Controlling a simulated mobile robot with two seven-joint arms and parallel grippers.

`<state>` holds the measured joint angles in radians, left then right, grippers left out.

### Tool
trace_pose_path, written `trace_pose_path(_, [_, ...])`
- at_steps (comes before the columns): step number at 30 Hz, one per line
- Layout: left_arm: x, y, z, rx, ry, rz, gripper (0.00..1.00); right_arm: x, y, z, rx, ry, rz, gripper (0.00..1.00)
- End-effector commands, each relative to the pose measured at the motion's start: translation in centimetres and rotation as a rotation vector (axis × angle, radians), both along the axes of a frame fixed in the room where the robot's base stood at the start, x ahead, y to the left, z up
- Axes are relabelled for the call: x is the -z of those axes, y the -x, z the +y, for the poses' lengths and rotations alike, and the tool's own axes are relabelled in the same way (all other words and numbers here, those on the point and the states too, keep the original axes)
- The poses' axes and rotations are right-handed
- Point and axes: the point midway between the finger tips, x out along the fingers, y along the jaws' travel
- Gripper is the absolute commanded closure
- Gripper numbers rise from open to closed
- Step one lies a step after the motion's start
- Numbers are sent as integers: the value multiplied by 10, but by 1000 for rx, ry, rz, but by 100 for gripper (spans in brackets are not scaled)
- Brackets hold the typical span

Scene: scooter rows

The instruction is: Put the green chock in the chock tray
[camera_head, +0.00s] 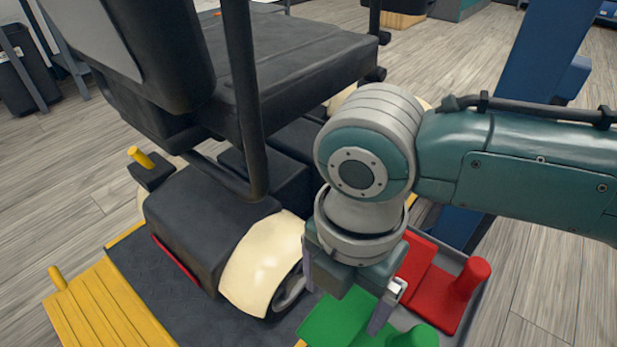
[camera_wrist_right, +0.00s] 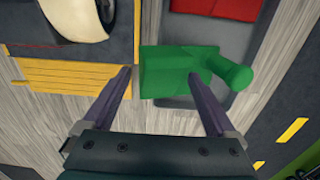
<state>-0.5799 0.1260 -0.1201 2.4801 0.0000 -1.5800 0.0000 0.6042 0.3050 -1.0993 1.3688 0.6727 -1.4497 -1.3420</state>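The green chock (camera_head: 340,322) is a wedge with a rounded knob, low in the head view under my right gripper (camera_head: 345,298). In the right wrist view, the green chock (camera_wrist_right: 172,72) overlaps the left edge of the grey chock tray (camera_wrist_right: 262,88); I cannot tell whether it rests there or is above it. The fingers of my right gripper (camera_wrist_right: 163,78) are apart. The right finger overlaps the chock, and a small gap shows beside the left finger. The knob lies right of the fingers. The tray (camera_head: 478,300) also shows in the head view. My left gripper is not in view.
A red chock (camera_head: 440,285) lies in the tray. A dark scooter (camera_head: 205,225) with a cream fender (camera_head: 262,262) stands on a dark mat, left of my gripper. A yellow slatted piece (camera_head: 100,308) is at the lower left. Wooden floor is clear at the right.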

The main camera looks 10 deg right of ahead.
Motion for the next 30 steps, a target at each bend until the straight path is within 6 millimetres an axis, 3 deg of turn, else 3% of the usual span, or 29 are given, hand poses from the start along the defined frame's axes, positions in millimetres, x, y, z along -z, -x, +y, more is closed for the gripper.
trace_pose_path(11, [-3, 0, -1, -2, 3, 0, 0, -6, 0, 0, 0, -1, -1, 1])
trace_pose_path(14, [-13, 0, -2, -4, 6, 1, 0, -22, -1, 0, -1, 0, -2, 1])
trace_pose_path(24, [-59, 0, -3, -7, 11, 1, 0, -102, -1, 0, 0, -2, -2, 1])
trace_pose_path(30, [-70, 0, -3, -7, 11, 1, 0, -128, -1, 0, -1, -1, -1, 1])
